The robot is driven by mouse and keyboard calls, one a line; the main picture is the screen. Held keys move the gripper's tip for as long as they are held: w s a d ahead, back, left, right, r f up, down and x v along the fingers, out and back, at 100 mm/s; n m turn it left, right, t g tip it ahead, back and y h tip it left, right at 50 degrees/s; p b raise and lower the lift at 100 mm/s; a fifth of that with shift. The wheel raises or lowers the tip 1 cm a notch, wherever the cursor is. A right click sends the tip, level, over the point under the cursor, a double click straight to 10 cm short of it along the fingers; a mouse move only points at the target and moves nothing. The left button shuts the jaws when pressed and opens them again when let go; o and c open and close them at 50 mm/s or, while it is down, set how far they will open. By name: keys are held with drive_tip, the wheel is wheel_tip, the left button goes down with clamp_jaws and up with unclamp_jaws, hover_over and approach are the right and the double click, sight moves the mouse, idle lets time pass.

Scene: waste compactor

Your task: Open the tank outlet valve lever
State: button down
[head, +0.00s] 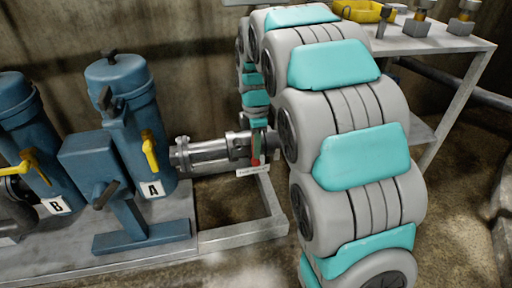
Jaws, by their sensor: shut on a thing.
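The tank outlet valve lever (256,160) shows as a small red strip at the right end of a horizontal metal pipe (208,153). A white label (253,171) hangs just below it; its text is too small to read surely. My gripper (257,141) is at the lever, mostly hidden behind my large grey and teal arm. It is shut on the lever, whose red part points down below the fingers. The valve body and most of the lever are hidden, so the lever's exact angle is hard to tell.
Blue filter housings marked A (153,189) and B (55,206), with yellow handles (149,152), stand left on a grey skid. A metal shelf (455,45) with a yellow tray (362,11) and small fittings stands right, behind my arm. A concrete wall closes the back.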

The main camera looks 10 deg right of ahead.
idle(0.4)
drive_tip(key=shift+a+f+h, duration=0.15)
drive_tip(key=shift+a+h, duration=0.65)
drive_tip(key=shift+h, duration=0.7)
drive_tip(key=c, duration=0.9)
unclamp_jaws()
drive_tip(key=v, duration=0.8)
drive_tip(key=shift+b, duration=0.3)
drive_tip(key=shift+c, duration=0.3)
